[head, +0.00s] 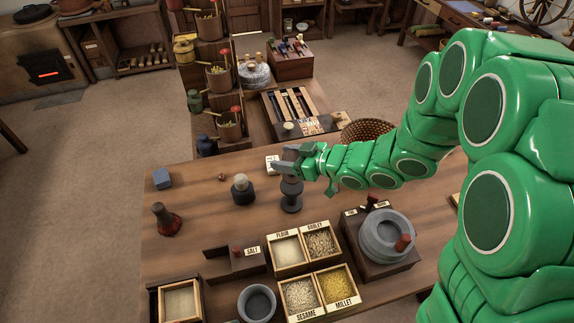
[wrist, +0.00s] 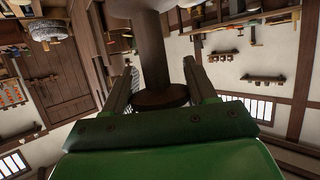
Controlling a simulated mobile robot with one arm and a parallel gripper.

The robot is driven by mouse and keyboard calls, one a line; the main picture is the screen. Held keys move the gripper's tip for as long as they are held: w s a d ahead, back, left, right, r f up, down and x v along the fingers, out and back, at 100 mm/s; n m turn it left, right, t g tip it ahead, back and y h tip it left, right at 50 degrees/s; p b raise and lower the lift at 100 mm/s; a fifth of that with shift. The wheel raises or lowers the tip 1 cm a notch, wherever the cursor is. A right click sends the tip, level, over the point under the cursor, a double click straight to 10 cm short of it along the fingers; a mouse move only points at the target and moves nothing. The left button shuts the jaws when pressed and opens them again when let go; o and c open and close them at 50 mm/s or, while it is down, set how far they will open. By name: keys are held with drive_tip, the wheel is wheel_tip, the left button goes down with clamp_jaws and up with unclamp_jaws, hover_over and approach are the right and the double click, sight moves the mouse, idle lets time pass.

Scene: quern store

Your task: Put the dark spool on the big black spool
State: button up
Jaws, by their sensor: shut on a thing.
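My gripper (head: 285,162) is shut on the dark spool (wrist: 152,55). In the wrist view the spool's shaft stands between the two fingers, with a round brown flange close to the gripper's palm. In the head view the fingers partly hide the held spool. The big black spool (head: 291,195) stands upright on the wooden table, directly below my gripper in the picture. The held spool appears just above its top; I cannot tell whether the two touch.
A dark piece with a pale top (head: 242,189), a blue block (head: 162,178) and a dark red-brown cone (head: 166,220) stand to the left. Grain boxes (head: 303,271) and a grey quern (head: 387,236) stand in front. A wicker basket (head: 367,131) is behind my arm.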

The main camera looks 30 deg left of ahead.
drive_tip(key=shift+f, duration=1.55)
drive_tip(key=shift+f, duration=0.15)
drive_tip(key=o, duration=1.1)
drive_tip(key=shift+c, duration=0.2)
drive_tip(key=v, duration=1.2)
drive_tip(key=shift+r, duration=0.2)
